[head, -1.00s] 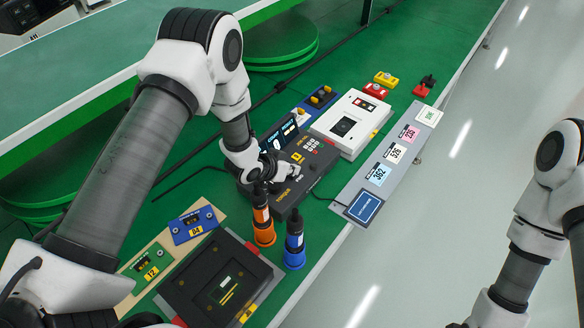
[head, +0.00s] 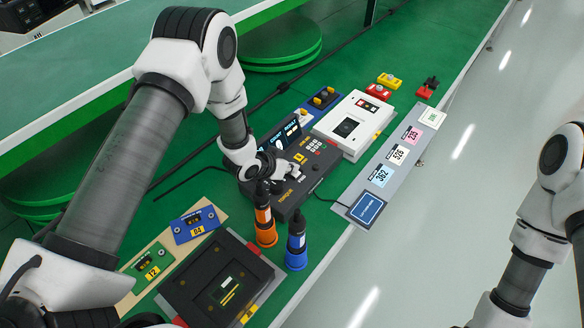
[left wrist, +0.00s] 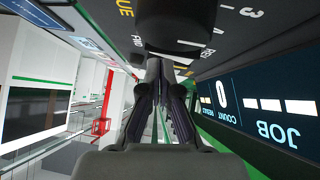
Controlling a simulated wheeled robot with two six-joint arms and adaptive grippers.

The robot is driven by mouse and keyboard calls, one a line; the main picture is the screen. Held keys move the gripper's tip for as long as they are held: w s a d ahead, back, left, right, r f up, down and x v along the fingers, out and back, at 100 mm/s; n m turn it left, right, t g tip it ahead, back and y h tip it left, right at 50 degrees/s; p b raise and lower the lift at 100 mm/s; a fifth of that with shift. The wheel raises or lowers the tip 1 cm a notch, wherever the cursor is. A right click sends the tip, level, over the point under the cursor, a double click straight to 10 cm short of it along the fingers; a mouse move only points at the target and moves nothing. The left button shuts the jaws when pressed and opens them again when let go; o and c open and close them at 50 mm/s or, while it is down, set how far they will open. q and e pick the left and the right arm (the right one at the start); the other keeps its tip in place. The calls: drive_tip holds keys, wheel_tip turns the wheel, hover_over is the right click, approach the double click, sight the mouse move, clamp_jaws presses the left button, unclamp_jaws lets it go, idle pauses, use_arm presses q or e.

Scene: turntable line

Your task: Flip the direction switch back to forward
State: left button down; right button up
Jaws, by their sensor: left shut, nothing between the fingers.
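The black torque controller (head: 296,196) lies on the green bench, with a lit screen (head: 286,132), a keypad and yellow lettering. My left gripper (head: 285,170) is over the controller's front face, shut and empty. In the left wrist view its fingers (left wrist: 162,68) point at the dark panel, right by a dark rounded part (left wrist: 178,18) that could be a knob or the switch. Small white labels lie around it, partly covered. I cannot make out the switch's position or whether the fingers touch it. My right gripper is not in view; only my right arm shows.
An orange-based driver (head: 264,228) and a blue-based driver (head: 296,245) stand close in front of the controller. A white box (head: 353,124) sits behind it. A grey strip with cards (head: 357,180) runs along the bench edge. A dark tray (head: 262,267) lies at front left.

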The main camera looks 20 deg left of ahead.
sight(292, 175)
use_arm(q)
drive_tip(key=shift+r, duration=0.1)
drive_tip(key=shift+w+r+p, duration=0.1)
drive_tip(key=shift+r+p, duration=0.25)
drive_tip(key=r+p, duration=0.2)
drive_tip(key=r, duration=0.1)
drive_tip(key=shift+d+r, duration=0.15)
drive_tip(key=shift+d, duration=0.05)
drive_tip(key=s+d+b+v, duration=0.1)
drive_tip(key=d+b+v, duration=0.1)
drive_tip(key=v, duration=0.8)
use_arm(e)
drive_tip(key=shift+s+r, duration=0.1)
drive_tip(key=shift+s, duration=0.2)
